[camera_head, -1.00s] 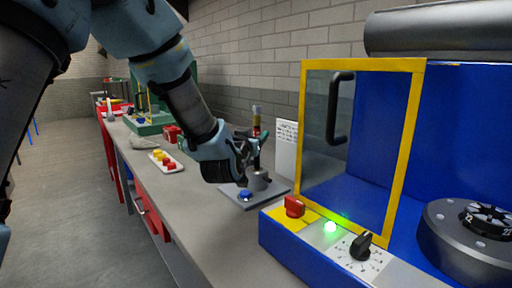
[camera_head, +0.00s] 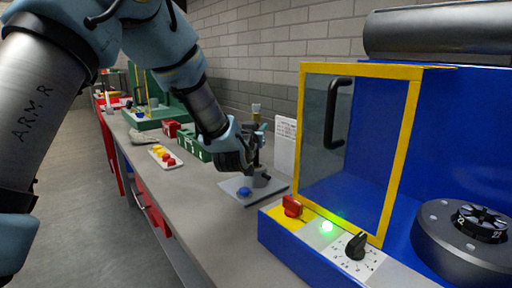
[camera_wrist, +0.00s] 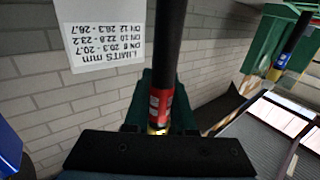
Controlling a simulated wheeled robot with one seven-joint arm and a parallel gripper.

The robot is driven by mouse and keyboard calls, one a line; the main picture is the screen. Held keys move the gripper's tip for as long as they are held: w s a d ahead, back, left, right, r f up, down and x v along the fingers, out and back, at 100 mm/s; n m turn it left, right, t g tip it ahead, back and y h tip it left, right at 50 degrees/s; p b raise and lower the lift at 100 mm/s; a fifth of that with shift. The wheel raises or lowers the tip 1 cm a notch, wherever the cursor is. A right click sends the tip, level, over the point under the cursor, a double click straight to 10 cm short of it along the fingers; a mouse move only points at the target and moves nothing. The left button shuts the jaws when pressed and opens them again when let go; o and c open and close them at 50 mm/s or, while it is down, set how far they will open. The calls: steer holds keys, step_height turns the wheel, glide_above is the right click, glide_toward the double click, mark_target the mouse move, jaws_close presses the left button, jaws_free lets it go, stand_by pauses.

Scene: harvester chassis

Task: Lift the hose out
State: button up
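The hose (camera_head: 256,108) stands upright at the small grey fixture (camera_head: 258,181), its light top end showing above my gripper. In the wrist view it is a black tube (camera_wrist: 169,45) with a red band (camera_wrist: 160,105) and a brass-coloured part just behind the near finger plate. My gripper (camera_head: 252,150) is at the hose, above the fixture, with the hose between its fingers. In the wrist view my gripper (camera_wrist: 158,132) hides the hose's end. Whether the fingers press on the hose is not clear.
A blue cabinet with a yellow-framed clear door (camera_head: 352,150) stands close on the right. A green box (camera_head: 192,146) and a white tray with red and yellow pieces (camera_head: 163,157) are further left. A printed sheet (camera_head: 285,140) is behind.

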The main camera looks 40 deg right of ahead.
jaws_close()
stand_by(0.9)
